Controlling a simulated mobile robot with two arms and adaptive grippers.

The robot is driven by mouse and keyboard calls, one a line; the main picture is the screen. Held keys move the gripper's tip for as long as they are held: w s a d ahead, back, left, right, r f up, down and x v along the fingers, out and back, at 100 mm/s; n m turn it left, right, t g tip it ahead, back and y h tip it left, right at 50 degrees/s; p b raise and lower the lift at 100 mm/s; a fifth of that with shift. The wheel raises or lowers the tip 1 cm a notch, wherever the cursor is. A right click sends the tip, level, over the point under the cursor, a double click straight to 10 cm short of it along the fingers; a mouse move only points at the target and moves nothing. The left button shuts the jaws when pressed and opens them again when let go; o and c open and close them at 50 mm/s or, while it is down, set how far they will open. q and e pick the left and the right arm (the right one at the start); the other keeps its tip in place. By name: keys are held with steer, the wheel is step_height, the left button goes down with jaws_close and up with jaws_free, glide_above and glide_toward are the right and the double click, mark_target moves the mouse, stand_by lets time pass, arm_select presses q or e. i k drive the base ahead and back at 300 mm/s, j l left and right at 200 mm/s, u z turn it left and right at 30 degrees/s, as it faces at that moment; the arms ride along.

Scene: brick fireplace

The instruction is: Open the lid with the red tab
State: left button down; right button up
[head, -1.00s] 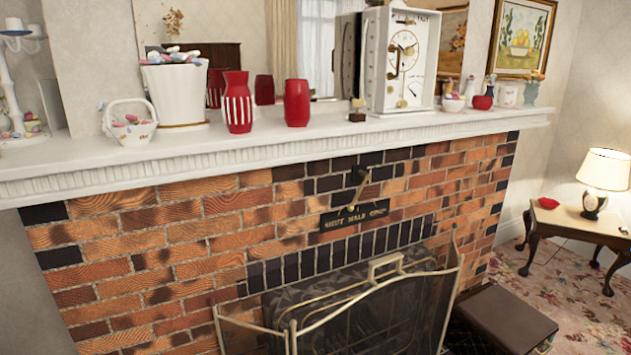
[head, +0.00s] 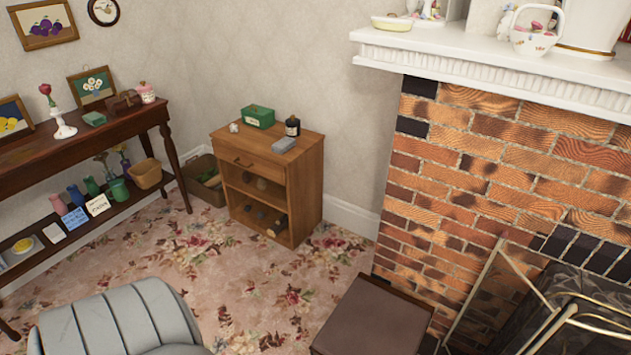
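I cannot make out a lid with a red tab in the head view. A brown box-like stool (head: 375,318) with a flat top stands at the bottom, left of the fireplace screen; no red tab shows on it. A green box (head: 257,117) sits on the small wooden cabinet (head: 262,158), and its details are too small to tell. A small brown case (head: 124,101) stands on the dark side table (head: 50,148). Neither of my grippers is in view.
A grey armchair (head: 125,322) is at the bottom left. The brick fireplace (head: 475,170) with its white mantel (head: 470,68) and brass-edged screen (head: 560,325) fills the right. A basket (head: 203,178) stands beside the cabinet. Flowered carpet (head: 270,270) is open between armchair, cabinet and stool.

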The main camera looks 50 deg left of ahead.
mark_target(373, 317)
steer(key=k+u, duration=0.1)
steer(key=u, duration=0.35)
steer(key=k+u, duration=0.1)
steer(key=u, duration=0.4)
